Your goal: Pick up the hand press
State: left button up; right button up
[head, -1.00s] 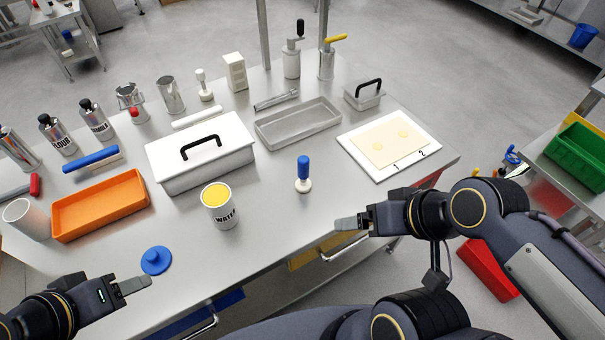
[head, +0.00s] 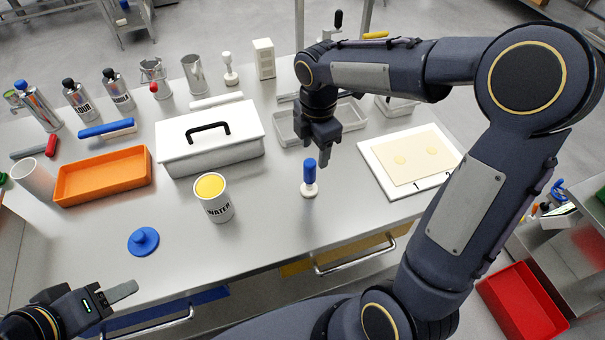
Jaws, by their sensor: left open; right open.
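What looks like the hand press (head: 309,175), with a blue handle and a round white base, stands upright on the steel table, in the middle of the head view. My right gripper (head: 323,142) is open and empty. It points down, above and slightly behind the blue handle, apart from it. My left gripper (head: 115,298) is open and empty at the table's front left edge, far from the press.
A can marked WATER (head: 213,197) stands left of the press. A white board (head: 376,152) with a dough sheet lies to the right, a grey tray (head: 289,136) behind. A white lidded box (head: 172,157) and orange tray (head: 68,192) are further left.

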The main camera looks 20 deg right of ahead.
aim_at(310, 170)
jog(key=shift+w+a+f+n, duration=0.15)
jog(key=shift+w+f+n, duration=0.2)
jog(key=shift+f+n, duration=0.1)
jog(key=shift+f, duration=0.3)
jog(key=f, duration=0.7)
jog(key=shift+a, duration=0.2)
jog(key=shift+s, duration=0.1)
jog(key=shift+c, duration=0.4)
jog(key=shift+r, duration=0.1)
jog(key=c, duration=1)
